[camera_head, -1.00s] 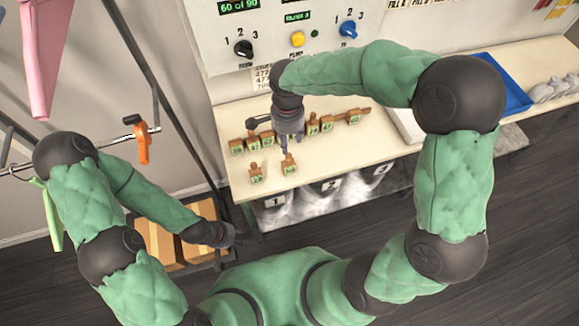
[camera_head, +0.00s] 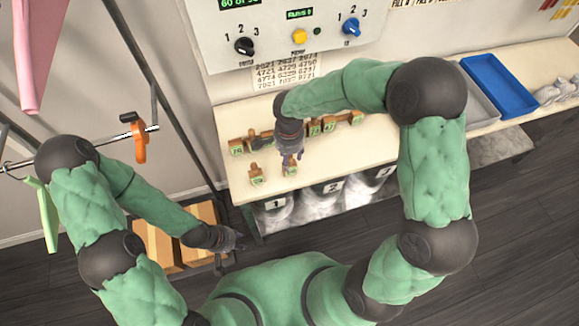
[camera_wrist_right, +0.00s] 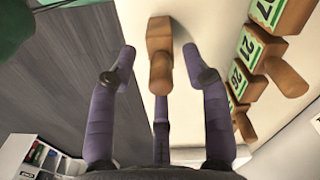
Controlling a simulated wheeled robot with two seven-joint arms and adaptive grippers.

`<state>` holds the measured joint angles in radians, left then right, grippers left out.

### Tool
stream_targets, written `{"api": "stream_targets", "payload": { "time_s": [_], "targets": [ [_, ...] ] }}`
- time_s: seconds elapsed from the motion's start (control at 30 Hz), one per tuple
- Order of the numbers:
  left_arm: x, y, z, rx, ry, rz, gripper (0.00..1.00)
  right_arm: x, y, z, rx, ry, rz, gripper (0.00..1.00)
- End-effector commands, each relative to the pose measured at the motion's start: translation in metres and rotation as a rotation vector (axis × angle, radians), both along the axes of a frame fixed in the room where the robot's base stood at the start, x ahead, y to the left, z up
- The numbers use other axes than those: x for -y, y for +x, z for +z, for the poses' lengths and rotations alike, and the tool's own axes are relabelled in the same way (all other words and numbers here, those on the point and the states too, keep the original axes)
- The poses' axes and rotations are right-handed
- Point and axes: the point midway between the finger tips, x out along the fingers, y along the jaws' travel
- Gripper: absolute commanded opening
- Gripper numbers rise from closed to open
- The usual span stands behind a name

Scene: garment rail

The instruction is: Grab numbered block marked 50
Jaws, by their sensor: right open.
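A small wooden block with a knob handle and a green number label (camera_head: 291,171) stands near the table's front edge, below my right gripper (camera_head: 291,157). In the right wrist view this block (camera_wrist_right: 160,42) lies between the spread fingers of my right gripper (camera_wrist_right: 160,75), knob toward the camera. The fingers are open and appear apart from it. Its label is hidden there and too small to read in the head view. A second front block (camera_head: 256,178) stands to its left. I cannot tell which block is marked 50. My left gripper (camera_head: 232,240) hangs low, its fingers unclear.
A row of similar numbered blocks (camera_head: 237,147) stands behind, partly hidden by my right arm; several labels show in the wrist view (camera_wrist_right: 250,47). A control panel (camera_head: 285,30) rises behind the table. A blue tray (camera_head: 498,85) sits right. A garment rail (camera_head: 105,140) is left.

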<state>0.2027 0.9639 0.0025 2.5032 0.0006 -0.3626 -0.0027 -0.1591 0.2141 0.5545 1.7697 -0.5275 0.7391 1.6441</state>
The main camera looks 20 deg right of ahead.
Motion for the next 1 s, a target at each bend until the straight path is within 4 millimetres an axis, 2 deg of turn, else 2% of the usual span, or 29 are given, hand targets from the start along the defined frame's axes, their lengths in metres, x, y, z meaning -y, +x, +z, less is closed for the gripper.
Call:
{"api": "stream_targets", "payload": {
  "time_s": [0.2,0.37,0.4,1.0],
  "targets": [
    [0.0,0.0,0.0003,0.0,0.0,0.0,0.4,0.0001,0.0003,-0.0005,0.001,0.0,0.0,0.49],
    [0.0,0.0,0.0003,0.0,0.0,0.0,0.4,0.0,0.0004,-0.0003,0.001,0.0,0.0,0.04],
    [0.0,0.0,0.0003,0.0,0.0,0.0,0.4,-0.0001,0.0003,-0.0003,0.001,0.0,0.0,0.0],
    [0.0,0.0001,0.0044,0.0,0.0,0.0,0.4,0.0015,0.0019,0.0059,0.002,0.0,-0.001,0.0]
  ]
}}
